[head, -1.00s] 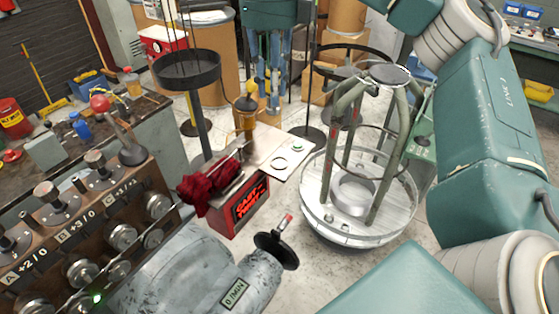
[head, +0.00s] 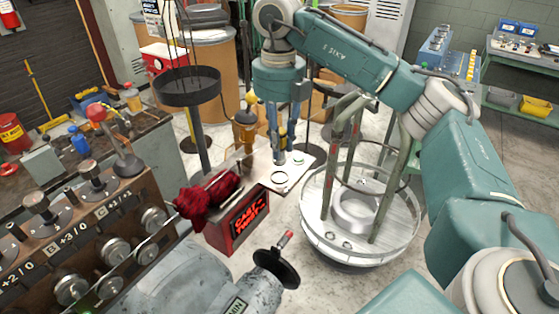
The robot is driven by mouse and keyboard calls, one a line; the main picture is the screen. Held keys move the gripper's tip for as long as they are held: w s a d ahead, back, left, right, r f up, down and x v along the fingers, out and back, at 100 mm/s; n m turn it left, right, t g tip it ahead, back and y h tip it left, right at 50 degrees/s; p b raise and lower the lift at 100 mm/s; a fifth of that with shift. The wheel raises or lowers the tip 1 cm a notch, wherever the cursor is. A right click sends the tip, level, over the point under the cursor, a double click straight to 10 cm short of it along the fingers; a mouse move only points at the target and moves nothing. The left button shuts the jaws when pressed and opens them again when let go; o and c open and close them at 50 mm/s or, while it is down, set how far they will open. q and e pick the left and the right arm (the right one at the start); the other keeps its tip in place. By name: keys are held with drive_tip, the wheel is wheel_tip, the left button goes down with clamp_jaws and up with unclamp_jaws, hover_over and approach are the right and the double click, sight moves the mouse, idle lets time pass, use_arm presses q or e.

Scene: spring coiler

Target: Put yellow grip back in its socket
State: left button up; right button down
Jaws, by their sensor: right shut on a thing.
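My right gripper (head: 279,158) points down over the light-coloured plate (head: 264,180) on the cart. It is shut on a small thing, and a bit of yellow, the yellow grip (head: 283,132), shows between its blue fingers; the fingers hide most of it. On the plate, a dark-rimmed ring (head: 280,178) lies just below and in front of the fingertips, and a smaller green ring (head: 298,160) lies to their right. I cannot tell which of these is the socket, or whether the fingertips touch the plate. My left gripper is out of view.
An amber, yellow-topped object (head: 246,126) stands just left of my right gripper. A red cloth (head: 207,198) lies on the red cart (head: 238,222). A round frame with a pale basin (head: 360,238) stands close on the right. The control panel (head: 85,235) fills the lower left.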

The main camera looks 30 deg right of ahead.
wheel_tip(320, 180, down, 4)
drive_tip(key=shift+r+p, duration=0.1)
drive_tip(key=shift+p, duration=0.35)
drive_tip(key=shift+f, duration=0.5)
drive_tip(key=shift+f, duration=0.1)
drive_tip(key=c, duration=1.5)
unclamp_jaws()
